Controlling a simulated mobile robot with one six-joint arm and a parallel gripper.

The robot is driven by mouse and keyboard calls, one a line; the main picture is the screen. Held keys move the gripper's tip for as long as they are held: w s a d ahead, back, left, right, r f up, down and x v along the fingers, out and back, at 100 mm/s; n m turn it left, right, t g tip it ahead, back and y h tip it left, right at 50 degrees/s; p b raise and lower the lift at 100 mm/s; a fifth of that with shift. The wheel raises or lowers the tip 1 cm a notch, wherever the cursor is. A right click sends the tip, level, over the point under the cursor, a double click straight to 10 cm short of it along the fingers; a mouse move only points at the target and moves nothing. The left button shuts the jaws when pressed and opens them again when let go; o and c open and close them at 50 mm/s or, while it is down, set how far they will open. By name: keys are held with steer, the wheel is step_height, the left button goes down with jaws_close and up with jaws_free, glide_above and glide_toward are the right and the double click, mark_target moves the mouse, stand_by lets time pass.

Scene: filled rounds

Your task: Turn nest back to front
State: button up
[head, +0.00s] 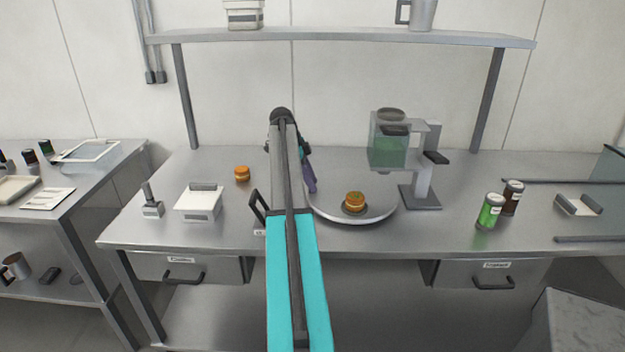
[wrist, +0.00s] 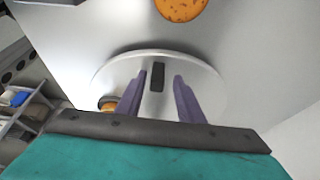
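The round grey turntable (head: 375,212) lies on the steel bench, its left part hidden by my arm; it also shows in the wrist view (wrist: 205,75). An orange-brown filled round (head: 355,200) sits in a dark nest (head: 354,210) near the turntable's front. In the wrist view a round (wrist: 108,103) shows at the disc's left edge, partly hidden by a finger. A dark block (wrist: 157,77) on the disc shows between my fingertips, with gaps either side. My gripper (wrist: 158,72) is open, its purple fingers apart; in the head view it is mostly hidden behind my arm.
A loose round (head: 242,173) lies on the bench left of my arm. A dispenser with a green tank (head: 388,148) stands right of and behind the turntable. Green (head: 490,211) and brown (head: 512,197) jars stand further right. A white box (head: 199,203) stands at left.

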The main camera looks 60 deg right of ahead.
steer(key=b+v, duration=0.2)
steer(key=v, duration=1.2)
steer(key=shift+b, duration=0.35)
